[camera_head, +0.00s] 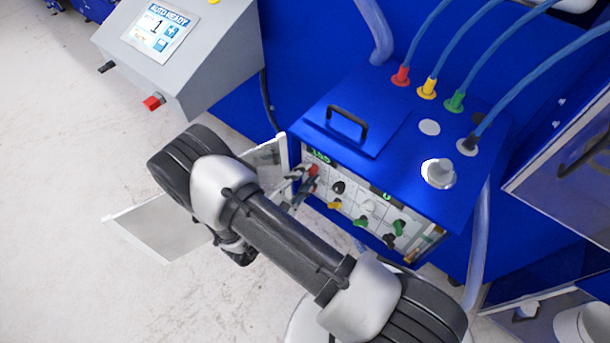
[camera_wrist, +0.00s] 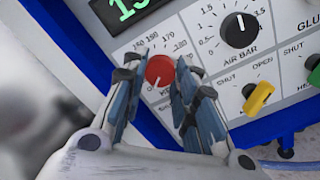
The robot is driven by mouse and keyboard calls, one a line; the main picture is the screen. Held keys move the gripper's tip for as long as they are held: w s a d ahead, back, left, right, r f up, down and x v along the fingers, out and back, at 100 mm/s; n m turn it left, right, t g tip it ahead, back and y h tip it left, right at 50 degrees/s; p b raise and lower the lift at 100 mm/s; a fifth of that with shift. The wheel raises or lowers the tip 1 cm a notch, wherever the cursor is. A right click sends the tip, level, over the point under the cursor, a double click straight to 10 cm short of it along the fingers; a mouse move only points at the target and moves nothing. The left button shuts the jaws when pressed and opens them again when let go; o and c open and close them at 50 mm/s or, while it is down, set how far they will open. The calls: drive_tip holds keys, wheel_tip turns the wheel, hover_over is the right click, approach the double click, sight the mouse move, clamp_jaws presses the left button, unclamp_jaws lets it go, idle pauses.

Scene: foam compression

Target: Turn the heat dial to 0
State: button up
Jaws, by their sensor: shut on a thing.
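The heat dial is a red round knob (camera_wrist: 159,71) on the white control panel in the wrist view, with a scale of numbers such as 150, 160, 170 and 180 around it. A pale mark shows near its lower left edge. My gripper (camera_wrist: 160,74) is shut on the red knob, one finger at each side. In the head view the red knob (camera_head: 313,170) shows at the panel's left end, with my gripper (camera_head: 303,178) at it, partly hidden by my arm.
Right of the red knob are a black air dial (camera_wrist: 239,30) and a yellow lever (camera_wrist: 259,97). A green display (camera_wrist: 128,8) sits above. In the head view, an open panel door (camera_head: 170,232) stands left of the blue cabinet (camera_head: 400,105), beside my arm.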

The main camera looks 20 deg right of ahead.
drive_tip(key=shift+n, duration=0.5)
drive_tip(key=o, duration=1.1)
drive_tip(key=v, duration=1.2)
